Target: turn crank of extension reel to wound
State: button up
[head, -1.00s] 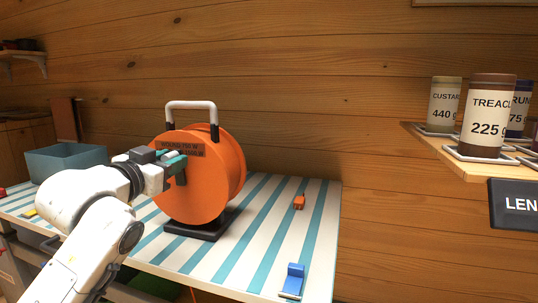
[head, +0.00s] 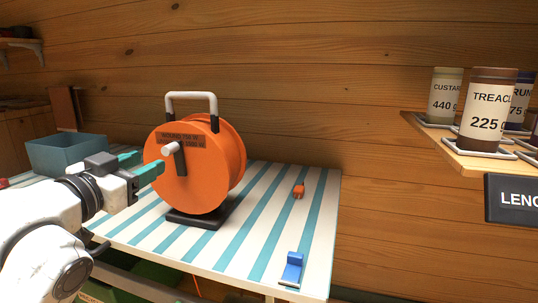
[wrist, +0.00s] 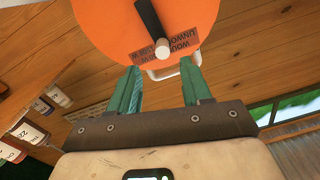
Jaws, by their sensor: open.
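The orange extension reel (head: 197,190) stands upright on a black foot on the striped table, with a white-and-black carrying handle (head: 191,97) on top. Its crank is a dark arm (head: 180,160) with a pale knob (head: 170,149) at its upper end, in front of a printed label. In the wrist view the reel face (wrist: 115,25), crank arm (wrist: 148,18) and knob (wrist: 162,49) show ahead of the fingers. My gripper (head: 143,166) is open, just left of the reel in the head view. In the wrist view, nothing is between its green fingers (wrist: 160,88), and the knob lies beyond their tips.
A blue-grey bin (head: 68,153) stands on the left of the table. An orange plug (head: 298,191) and a blue item (head: 292,269) lie on the right side. Labelled jars (head: 487,110) stand on a wall shelf at right. The table right of the reel is mostly clear.

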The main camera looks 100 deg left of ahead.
jog(key=shift+d, duration=1.05)
